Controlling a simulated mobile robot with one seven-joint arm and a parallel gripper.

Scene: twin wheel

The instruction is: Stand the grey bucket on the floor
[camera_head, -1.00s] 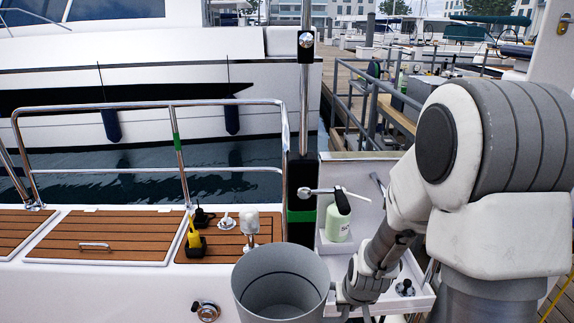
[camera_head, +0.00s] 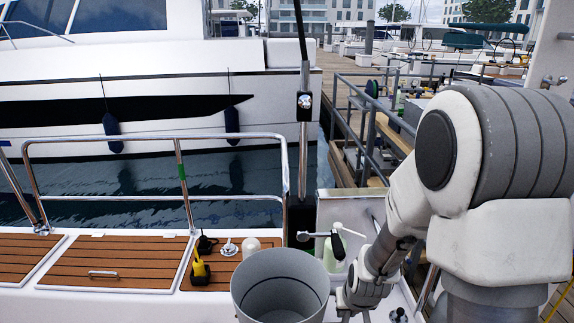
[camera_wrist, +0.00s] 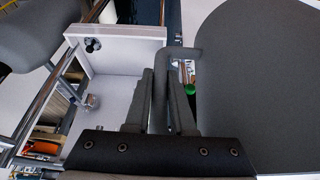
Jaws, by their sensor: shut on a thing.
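The grey bucket (camera_head: 262,306) is at the bottom middle of the head view, mouth up and roughly upright. Its inside looks empty, and its base is below the picture edge. In the wrist view its grey wall (camera_wrist: 262,75) fills the right side, with a bent grey handle bar beside it. My gripper (camera_wrist: 166,95) is shut on the bucket by this handle. In the head view my wrist is just right of the bucket, and the fingertips are mostly hidden. The floor under the bucket is not visible in the head view.
Behind the bucket is a boat deck with wooden hatches (camera_head: 115,262), a yellow tool (camera_head: 200,270) and a steel rail (camera_head: 186,190). A white counter (camera_head: 345,212) with a pale green bottle (camera_head: 333,258) stands close behind my wrist.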

